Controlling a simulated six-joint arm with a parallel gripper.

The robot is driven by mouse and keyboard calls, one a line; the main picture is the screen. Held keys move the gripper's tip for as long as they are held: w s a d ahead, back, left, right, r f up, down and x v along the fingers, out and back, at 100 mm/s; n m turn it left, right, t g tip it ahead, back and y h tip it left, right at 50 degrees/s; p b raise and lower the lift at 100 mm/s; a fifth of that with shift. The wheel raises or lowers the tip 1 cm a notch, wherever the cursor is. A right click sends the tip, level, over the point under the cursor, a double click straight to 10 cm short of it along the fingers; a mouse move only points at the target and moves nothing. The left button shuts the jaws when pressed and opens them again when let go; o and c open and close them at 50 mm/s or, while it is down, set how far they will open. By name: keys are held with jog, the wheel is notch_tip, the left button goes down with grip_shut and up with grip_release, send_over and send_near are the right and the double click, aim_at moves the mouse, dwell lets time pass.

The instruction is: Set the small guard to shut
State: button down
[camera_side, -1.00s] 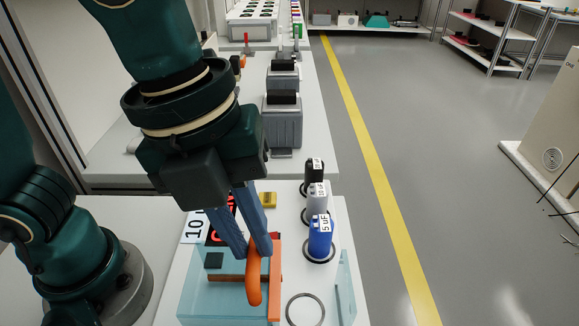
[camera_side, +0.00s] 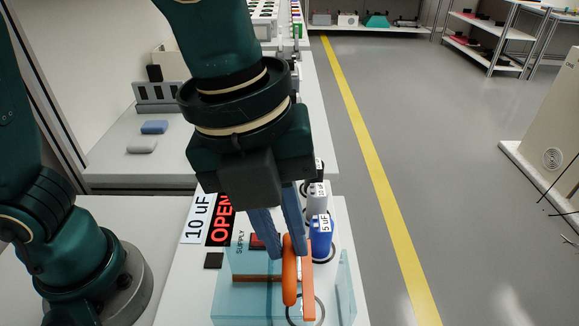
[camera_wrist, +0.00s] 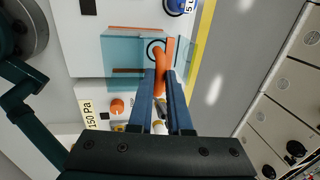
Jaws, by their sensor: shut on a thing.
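The small guard (camera_side: 240,303) is a clear bluish box with an orange edge strip (camera_side: 308,285) and an orange loop handle (camera_side: 289,285). My gripper (camera_side: 290,254) is shut on the handle from above, one blue finger on each side. In the wrist view the handle (camera_wrist: 160,62) also sits between the fingertips, and the guard (camera_wrist: 105,50) spreads to the left. A fixed clear pane (camera_side: 346,290) stands right of the orange strip, with a narrow gap between them. A dark ring on the bench is partly covered by the guard.
A blue "5 uF" capacitor (camera_side: 321,236) and a grey one (camera_side: 317,201) stand just behind the guard. A "10 uF" label (camera_side: 197,218) and red "OPEN" sign (camera_side: 220,219) lie at left. A black square (camera_side: 213,261) is beside the guard.

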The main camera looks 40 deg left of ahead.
jog(key=shift+w+d+r, duration=0.1)
jog(key=shift+w+d, duration=1.75)
jog(key=c, duration=0.8)
grip_release()
jog(key=shift+c, duration=0.2)
jog(key=r, duration=0.5)
jog(key=shift+s+a, duration=0.4)
jog(key=shift+a, duration=0.1)
